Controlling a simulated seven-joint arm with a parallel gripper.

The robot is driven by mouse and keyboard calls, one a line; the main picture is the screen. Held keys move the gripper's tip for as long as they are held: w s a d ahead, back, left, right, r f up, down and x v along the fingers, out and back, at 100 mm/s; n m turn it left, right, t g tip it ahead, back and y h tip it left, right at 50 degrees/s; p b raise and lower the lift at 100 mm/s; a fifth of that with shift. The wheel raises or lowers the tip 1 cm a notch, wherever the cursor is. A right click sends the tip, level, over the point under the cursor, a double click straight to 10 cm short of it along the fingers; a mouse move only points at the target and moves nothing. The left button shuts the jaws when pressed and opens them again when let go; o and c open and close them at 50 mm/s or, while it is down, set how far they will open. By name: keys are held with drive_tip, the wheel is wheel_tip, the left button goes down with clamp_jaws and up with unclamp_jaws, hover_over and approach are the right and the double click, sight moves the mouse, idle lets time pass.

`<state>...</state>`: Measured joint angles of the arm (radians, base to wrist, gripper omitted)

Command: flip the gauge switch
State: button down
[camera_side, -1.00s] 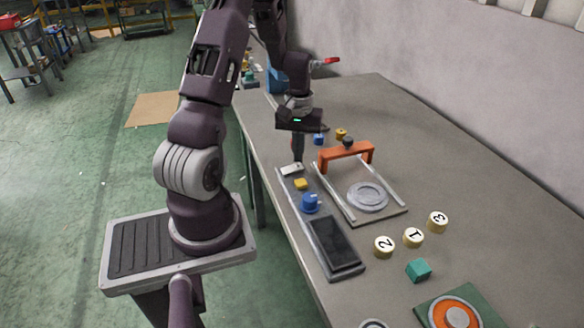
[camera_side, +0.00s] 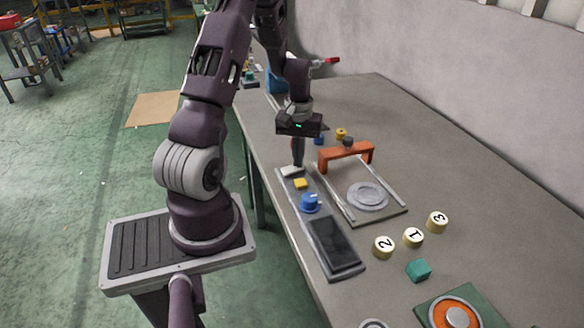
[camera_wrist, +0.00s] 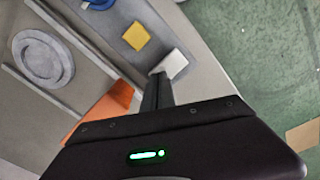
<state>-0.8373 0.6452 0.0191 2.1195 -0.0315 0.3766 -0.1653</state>
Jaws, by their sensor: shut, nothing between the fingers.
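The gauge panel (camera_side: 325,226) is a long grey plate with a dark screen (camera_side: 335,243), a blue knob (camera_side: 310,203), a yellow button (camera_side: 300,184) and a white switch (camera_side: 291,171) at its far end. My gripper (camera_side: 298,166) is shut and empty, pointing down at the switch. In the wrist view, the tips of my gripper (camera_wrist: 158,74) overlap the near edge of the white switch (camera_wrist: 173,64); I cannot tell whether they touch it. The yellow button (camera_wrist: 136,36) lies just beyond, and the blue knob (camera_wrist: 98,3) is cut off at the top.
An orange-handled frame (camera_side: 346,153) with rails and a round grey disc (camera_side: 367,196) stands right of the panel. Numbered cream pucks (camera_side: 413,237) and a green block (camera_side: 418,270) lie nearer the camera. The table's left edge runs close beside the panel.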

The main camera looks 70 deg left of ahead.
drive_tip(key=shift+f, duration=0.25)
drive_tip(key=shift+r, duration=3.55)
drive_tip(key=d+r+m+t+y, duration=0.15)
drive_tip(key=d+r+m, duration=0.35)
drive_tip(key=d+r, duration=0.8)
drive_tip(key=s+d+r+m+t, duration=0.2)
drive_tip(key=s+d+m, duration=0.1)
drive_tip(key=s+d, duration=0.2)
drive_tip(key=s+d+r+m+t+h, duration=0.1)
drive_tip(key=s+d+m, duration=0.3)
drive_tip(key=d, duration=0.5)
drive_tip(key=shift+s+r+t, duration=0.55)
drive_tip(key=shift+s+r, duration=0.1)
drive_tip(key=shift+s, duration=0.5)
